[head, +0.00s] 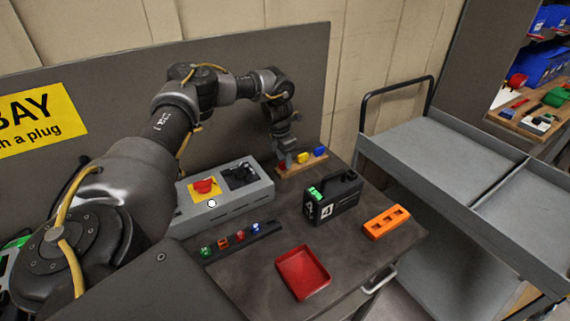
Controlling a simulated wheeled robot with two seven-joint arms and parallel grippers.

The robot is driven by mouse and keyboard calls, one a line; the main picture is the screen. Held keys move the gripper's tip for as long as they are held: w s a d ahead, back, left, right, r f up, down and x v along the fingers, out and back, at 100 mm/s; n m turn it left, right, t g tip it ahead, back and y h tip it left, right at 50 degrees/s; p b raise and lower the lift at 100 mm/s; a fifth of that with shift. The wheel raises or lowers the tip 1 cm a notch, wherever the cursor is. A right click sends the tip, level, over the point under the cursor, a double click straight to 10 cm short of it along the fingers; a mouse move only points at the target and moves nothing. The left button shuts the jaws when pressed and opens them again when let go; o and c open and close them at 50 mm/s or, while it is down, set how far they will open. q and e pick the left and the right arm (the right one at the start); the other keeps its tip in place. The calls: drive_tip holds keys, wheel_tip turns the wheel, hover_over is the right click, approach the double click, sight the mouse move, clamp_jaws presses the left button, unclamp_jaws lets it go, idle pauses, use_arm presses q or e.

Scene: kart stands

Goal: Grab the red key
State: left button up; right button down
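A wooden rack (305,165) at the back right of the bench holds a red key (282,164), a yellow key (303,157) and a blue key (320,151) in a row. The red key is at the rack's left end and is partly hidden by my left gripper. My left gripper (289,161) points down at the red key, at or just above it. The fingers are too small to tell whether they are open, shut or touching the key. My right gripper is not in view.
A grey box (225,208) with a red switch (203,186) on a yellow plate stands left of the rack. A grey cart (430,150) stands right.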

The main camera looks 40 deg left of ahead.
use_arm(q)
drive_tip(key=shift+f, duration=0.2)
drive_tip(key=shift+c, duration=0.3)
clamp_jaws()
drive_tip(key=shift+r, duration=0.1)
